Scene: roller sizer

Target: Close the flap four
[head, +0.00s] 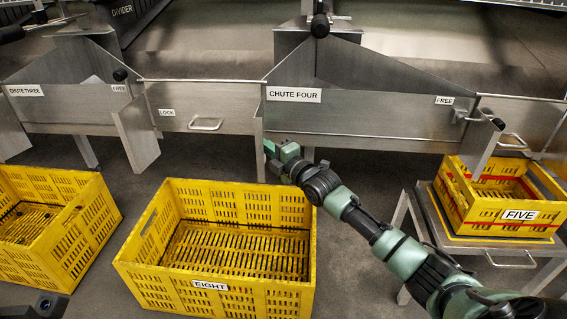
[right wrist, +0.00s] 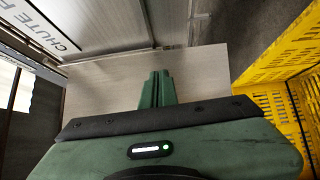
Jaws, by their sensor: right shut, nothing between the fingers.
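Chute four is a grey metal trough with a CHUTE FOUR sign (head: 294,95) and a FREE label at its right end. A narrow upright plate (head: 260,150) stands at its left end, seen nearly edge-on. Another plate (head: 486,146) sticks out at its right end by a black knob. I cannot tell for certain which is flap four. My right gripper (head: 269,149) is shut and empty beside the left plate. In the right wrist view its fingertips (right wrist: 157,76) lie over a broad flat plate (right wrist: 205,78); contact is unclear. My left gripper is not in view.
A yellow crate EIGHT (head: 210,284) stands on the floor below and left of my gripper. A crate FIVE (head: 518,215) sits on a metal stand at right. A third yellow crate (head: 60,255) is at left. Handled panels (head: 205,112) flank the chute; the left one is marked LOCK.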

